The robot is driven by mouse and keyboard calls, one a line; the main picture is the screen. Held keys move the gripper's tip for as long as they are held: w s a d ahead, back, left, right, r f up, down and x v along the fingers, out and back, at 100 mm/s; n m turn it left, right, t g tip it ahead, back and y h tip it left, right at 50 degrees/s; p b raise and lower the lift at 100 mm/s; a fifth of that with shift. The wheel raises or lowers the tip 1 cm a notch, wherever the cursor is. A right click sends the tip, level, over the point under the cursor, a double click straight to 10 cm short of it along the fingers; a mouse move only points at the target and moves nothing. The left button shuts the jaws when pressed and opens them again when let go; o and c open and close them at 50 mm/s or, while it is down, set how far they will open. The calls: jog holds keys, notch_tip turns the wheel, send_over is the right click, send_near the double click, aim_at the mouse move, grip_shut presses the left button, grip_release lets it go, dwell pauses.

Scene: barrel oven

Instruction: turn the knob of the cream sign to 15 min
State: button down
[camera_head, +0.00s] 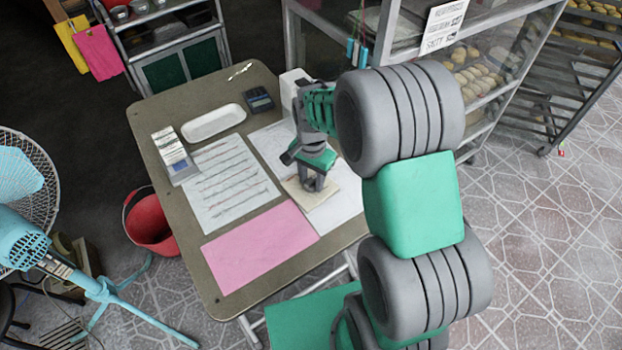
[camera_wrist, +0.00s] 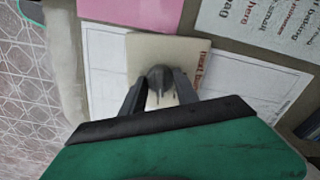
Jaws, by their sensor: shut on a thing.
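The cream sign (camera_head: 294,188) lies on white paper on the table, largely under my gripper in the head view. In the wrist view the cream sign (camera_wrist: 145,45) shows red lettering along its right side, too small to read fully. Its dark grey knob (camera_wrist: 160,76) stands between my fingers. My gripper (camera_head: 314,182) points down over the sign and is shut on the knob; its two fingers also show in the wrist view (camera_wrist: 160,88). The knob's setting cannot be read, and the fingers hide part of the sign's face.
A glass cabinet (camera_head: 470,75) stands behind right. A blue fan (camera_head: 45,235) and red bucket (camera_head: 152,222) stand left.

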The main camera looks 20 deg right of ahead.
aim_at(312, 180)
jog(key=shift+m, duration=0.6)
jog(key=c, duration=0.9)
grip_release()
notch_tip(312, 180, up, 8)
jog(key=shift+f, duration=0.1)
